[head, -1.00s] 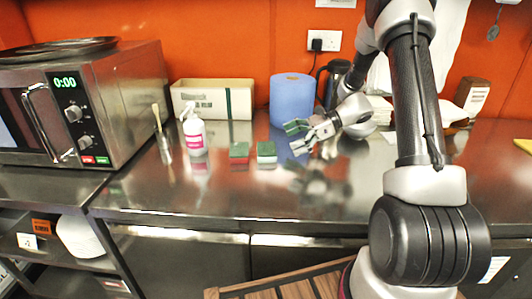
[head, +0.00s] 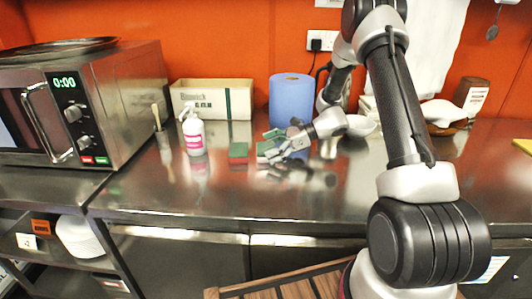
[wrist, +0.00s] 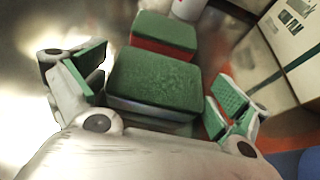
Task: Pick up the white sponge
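The white sponge has a green scouring top and a pale lower body. In the wrist view it (wrist: 155,80) lies between the two green-padded fingers of my gripper (wrist: 160,92), with a gap on each side. My gripper is open. In the head view my gripper (head: 268,147) is low over the counter at the sponge's place and hides most of it. A second sponge, red with a green top (wrist: 166,32), lies just beyond the white one; in the head view this red sponge (head: 238,153) is to the left of my gripper.
A spray bottle (head: 193,135) stands left of the sponges. A cardboard box (head: 212,99), a blue paper roll (head: 291,101) and a white bowl (head: 362,127) stand behind. The microwave (head: 82,108) is at the left. The steel counter (head: 240,195) in front is clear.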

